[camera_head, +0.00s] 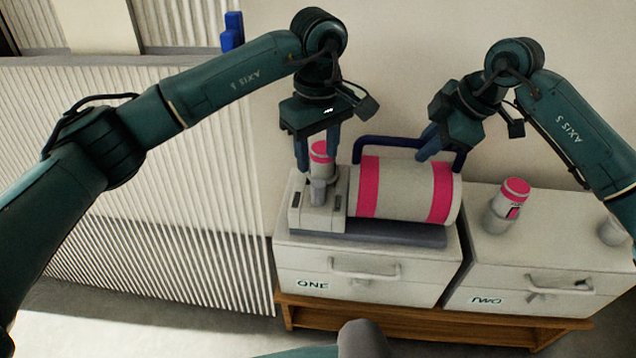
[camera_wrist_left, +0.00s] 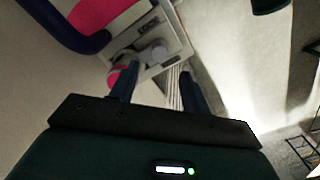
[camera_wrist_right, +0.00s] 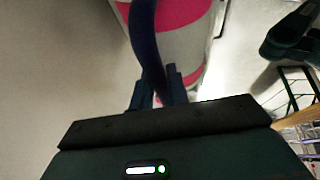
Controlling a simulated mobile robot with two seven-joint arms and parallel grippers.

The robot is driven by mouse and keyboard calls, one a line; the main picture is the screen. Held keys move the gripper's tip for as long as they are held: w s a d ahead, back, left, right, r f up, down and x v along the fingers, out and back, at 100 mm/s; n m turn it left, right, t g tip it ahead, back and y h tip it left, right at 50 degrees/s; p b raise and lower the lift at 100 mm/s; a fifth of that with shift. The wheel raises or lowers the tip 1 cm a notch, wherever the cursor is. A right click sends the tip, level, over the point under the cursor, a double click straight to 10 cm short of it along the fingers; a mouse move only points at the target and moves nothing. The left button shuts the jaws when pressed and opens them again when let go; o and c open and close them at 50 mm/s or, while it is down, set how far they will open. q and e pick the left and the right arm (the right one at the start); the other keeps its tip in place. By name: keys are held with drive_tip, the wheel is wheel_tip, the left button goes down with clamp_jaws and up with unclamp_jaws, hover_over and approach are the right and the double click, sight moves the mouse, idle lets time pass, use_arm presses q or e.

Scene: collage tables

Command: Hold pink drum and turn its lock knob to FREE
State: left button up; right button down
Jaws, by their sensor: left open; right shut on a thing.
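The pink drum (camera_head: 403,190) is a pale cylinder with pink bands, lying in a cradle on the cabinet marked ONE. A dark blue bar handle (camera_head: 372,140) arches over it. My right gripper (camera_head: 428,150) is shut on this handle, which also runs between its fingers in the right wrist view (camera_wrist_right: 146,40). A pale block (camera_head: 322,218) at the drum's left end bears a grey lock knob (camera_head: 318,192). My left gripper (camera_head: 317,163) is open above and behind the knob. Its fingers also show in the left wrist view (camera_wrist_left: 155,88). The knob's setting cannot be read.
A small pink-banded canister (camera_head: 320,153) shows between my left fingers. Another canister (camera_head: 507,202) stands on cabinet TWO (camera_head: 530,260), with a pale round object (camera_head: 614,232) to its right. A ribbed panel (camera_head: 160,150) stands at left.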

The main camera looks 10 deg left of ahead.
sight(318, 183)
use_arm(q)
wheel_tip(318, 183, down, 8)
drive_tip(key=shift+f, duration=0.15)
idle(0.3)
drive_tip(key=c, duration=1)
